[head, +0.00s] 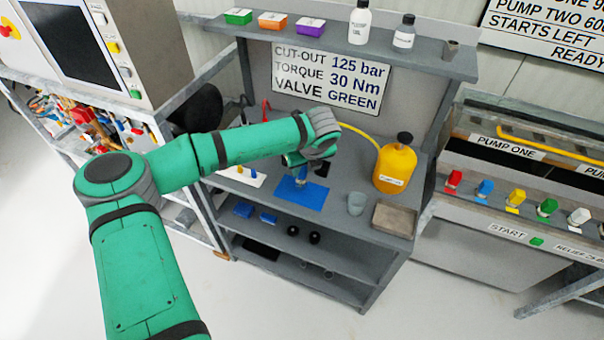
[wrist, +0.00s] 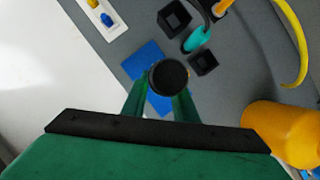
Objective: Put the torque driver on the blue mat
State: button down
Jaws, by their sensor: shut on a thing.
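The blue mat (head: 313,196) lies flat on the grey bench top. It also shows in the wrist view (wrist: 148,57), partly hidden by my gripper and what it holds. My gripper (head: 301,167) points down over the mat. In the wrist view its green fingers (wrist: 160,100) are shut on the torque driver (wrist: 168,77), seen end-on as a round black end.
A yellow jug (head: 396,166), a grey cup (head: 356,203) and a shallow tray (head: 393,219) stand to the right. Black square holders (wrist: 203,63) and a teal tool (wrist: 197,39) lie close by. A white tray (head: 241,174) is at left. A shelf (head: 430,62) overhangs behind.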

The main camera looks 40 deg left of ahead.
jog(key=shift+f, duration=1.35)
jog(key=c, duration=1.4)
grip_release()
jog(key=shift+f, duration=0.1)
jog(key=v, duration=1.2)
